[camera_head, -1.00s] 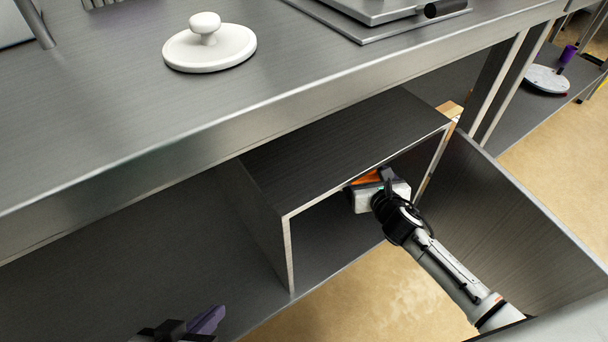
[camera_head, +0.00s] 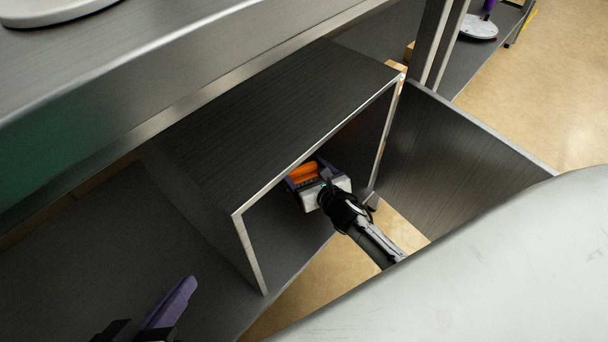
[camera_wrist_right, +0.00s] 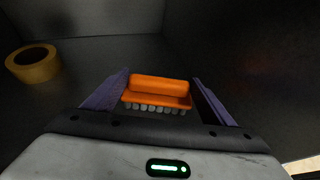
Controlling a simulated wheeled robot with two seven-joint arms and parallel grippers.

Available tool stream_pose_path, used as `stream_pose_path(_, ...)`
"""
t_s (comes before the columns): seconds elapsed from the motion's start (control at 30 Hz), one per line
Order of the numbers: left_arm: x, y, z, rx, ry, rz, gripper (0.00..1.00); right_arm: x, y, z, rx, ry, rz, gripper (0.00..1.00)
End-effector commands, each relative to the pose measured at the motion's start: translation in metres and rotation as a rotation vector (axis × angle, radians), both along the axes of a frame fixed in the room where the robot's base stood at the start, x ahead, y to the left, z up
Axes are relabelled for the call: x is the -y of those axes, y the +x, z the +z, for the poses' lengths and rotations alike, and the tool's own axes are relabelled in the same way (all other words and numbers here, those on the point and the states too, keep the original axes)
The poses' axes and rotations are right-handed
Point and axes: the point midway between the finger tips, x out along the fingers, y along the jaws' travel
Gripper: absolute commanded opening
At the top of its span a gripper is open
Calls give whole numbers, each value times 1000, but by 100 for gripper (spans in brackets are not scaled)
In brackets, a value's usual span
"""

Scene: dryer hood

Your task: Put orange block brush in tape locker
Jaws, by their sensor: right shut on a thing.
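The orange block brush (camera_head: 303,173), with pale bristles, is between the purple fingers of my right gripper (camera_head: 307,176), which is shut on it. In the right wrist view the brush (camera_wrist_right: 158,91) sits level between both fingers (camera_wrist_right: 160,95). The gripper and brush are inside the open front of the tape locker (camera_head: 243,250), a dark metal box under the bench. A yellow tape roll (camera_wrist_right: 33,64) lies on the locker floor at the left of the wrist view. My left gripper (camera_head: 150,325) is partly in view at the bottom left; its opening is unclear.
The locker's open door (camera_head: 455,160) stands at the right of the opening. The bench top (camera_head: 120,50) overhangs the locker. A white disc-shaped lid (camera_head: 50,10) lies on the bench. Locker floor around the brush looks clear apart from the tape.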

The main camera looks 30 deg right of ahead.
Motion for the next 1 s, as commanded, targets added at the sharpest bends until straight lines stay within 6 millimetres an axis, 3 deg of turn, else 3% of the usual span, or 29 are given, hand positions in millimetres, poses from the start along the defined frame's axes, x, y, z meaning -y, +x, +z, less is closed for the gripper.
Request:
stream_pose_path(0.37, 1, 0, 1, 4, -7, -1, 0, 1, 1, -4, 2, 0, -2, 54)
stream_pose_path(0.4, 1, 0, 2, 5, -7, 0, 0, 1, 1, -3, 1, 0, -1, 84)
stream_pose_path(0.5, 1, 0, 2, 4, -7, -1, 0, 1, 1, -3, 1, 0, -1, 96)
stream_pose_path(0.83, 0, 0, 4, 5, -4, 0, 0, 1, 0, 2, 2, -2, 0, 96)
stream_pose_path(1.0, -4, 0, 7, -6, 30, 2, 0, -1, -22, 13, -2, -2, 1, 96)
